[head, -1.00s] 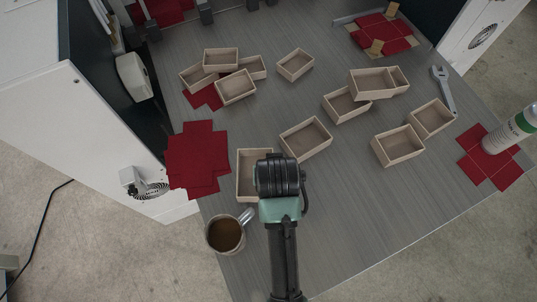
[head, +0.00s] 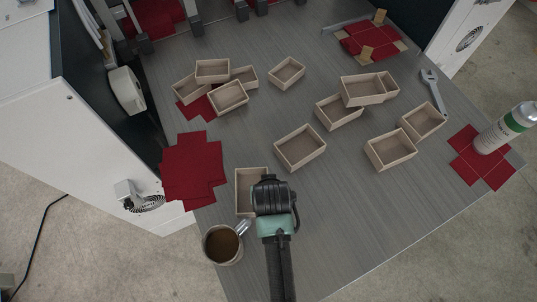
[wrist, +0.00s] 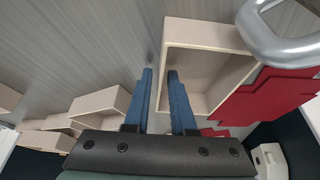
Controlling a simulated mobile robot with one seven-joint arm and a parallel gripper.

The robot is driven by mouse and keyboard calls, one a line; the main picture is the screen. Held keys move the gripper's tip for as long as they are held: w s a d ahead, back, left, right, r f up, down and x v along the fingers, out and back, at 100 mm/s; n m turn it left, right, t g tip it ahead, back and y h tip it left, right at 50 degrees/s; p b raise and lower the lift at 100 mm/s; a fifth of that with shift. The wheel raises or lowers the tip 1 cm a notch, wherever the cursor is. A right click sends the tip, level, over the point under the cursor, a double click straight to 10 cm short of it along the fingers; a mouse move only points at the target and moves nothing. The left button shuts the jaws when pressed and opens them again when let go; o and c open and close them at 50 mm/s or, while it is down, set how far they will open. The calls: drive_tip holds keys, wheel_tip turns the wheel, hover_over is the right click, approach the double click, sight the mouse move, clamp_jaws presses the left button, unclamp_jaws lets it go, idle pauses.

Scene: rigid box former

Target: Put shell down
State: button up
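The shell (wrist: 213,37) is an open-topped, pale wooden box. In the head view it (head: 243,192) is at the near left of the grey table, just beyond the mug, with its right part hidden by my gripper. In the wrist view the two blue fingers of my gripper (wrist: 160,78) straddle the shell's left wall, one inside and one outside, close together on it. In the head view the fingertips are hidden under the wrist. The shell looks level; I cannot tell whether its underside touches the table.
A mug of brown drink (head: 222,245) stands close by at the table edge. Red sheets (head: 193,170) lie left of the shell. Several similar boxes (head: 300,148) are spread over the table. A wrench (head: 433,92) and a bottle (head: 505,130) are at right. The front middle is bare.

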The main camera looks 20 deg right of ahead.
drive_tip(key=shift+o, duration=0.4)
drive_tip(key=shift+r, duration=0.25)
drive_tip(key=v, duration=1.1)
drive_tip(key=shift+r, duration=0.4)
